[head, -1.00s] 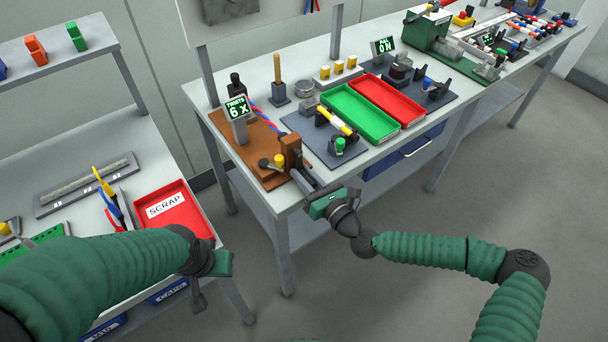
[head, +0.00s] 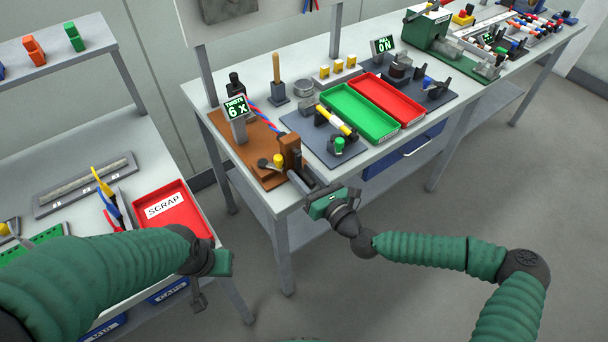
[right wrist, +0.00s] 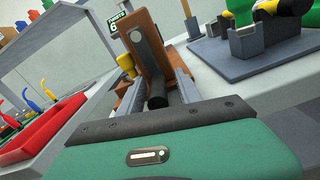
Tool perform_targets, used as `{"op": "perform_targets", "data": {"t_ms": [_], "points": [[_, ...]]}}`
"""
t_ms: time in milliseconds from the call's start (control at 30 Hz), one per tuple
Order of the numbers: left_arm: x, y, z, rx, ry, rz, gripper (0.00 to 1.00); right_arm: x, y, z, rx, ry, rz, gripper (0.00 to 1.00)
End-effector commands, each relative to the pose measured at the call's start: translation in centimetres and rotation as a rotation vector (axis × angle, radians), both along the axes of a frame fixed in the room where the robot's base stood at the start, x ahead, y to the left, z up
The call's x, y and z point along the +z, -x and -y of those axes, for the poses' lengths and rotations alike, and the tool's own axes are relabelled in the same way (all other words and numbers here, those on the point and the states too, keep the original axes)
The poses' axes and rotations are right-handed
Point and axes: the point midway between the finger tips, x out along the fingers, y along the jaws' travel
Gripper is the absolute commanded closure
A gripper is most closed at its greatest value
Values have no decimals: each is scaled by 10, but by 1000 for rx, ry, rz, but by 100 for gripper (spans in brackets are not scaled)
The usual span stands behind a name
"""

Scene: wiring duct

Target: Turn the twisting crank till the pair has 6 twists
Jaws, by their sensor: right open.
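The twisting jig (head: 245,152) is a brown wooden base at the left end of the bench. Its green-lit display (head: 236,107) reads "TWISTS 6 X". A red and blue wire pair (head: 262,118) runs along it, partly hidden. The brown upright crank part (head: 291,150) stands at the near end; the right wrist view shows it with a black handle (right wrist: 158,92) pointing toward me. My right gripper (head: 304,183) is open, its fingers on either side of the handle; contact cannot be told. My left gripper (head: 200,290) hangs by the left table, its jaws unclear.
A green tray (head: 350,130) and a red tray (head: 412,115) lie right of the jig, behind a clamp fixture (head: 338,145). A red SCRAP tray (head: 180,228) sits on the left table. Open floor lies in front of the bench.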

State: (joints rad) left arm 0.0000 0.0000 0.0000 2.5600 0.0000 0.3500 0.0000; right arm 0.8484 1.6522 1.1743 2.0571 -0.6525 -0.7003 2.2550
Motion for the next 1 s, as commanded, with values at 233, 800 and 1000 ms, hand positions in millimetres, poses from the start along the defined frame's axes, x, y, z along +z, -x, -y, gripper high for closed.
{"op": "perform_targets", "data": {"t_ms": [233,800,1000], "points": [[-1,0,0,0,0,0,64,0,20,15,-1,-2,-2,59],[-13,0,0,0,0,0,64,-2,131,97,-3,-1,-2,59],[-13,0,0,0,0,0,64,-1,136,99,0,0,-1,59]]}}
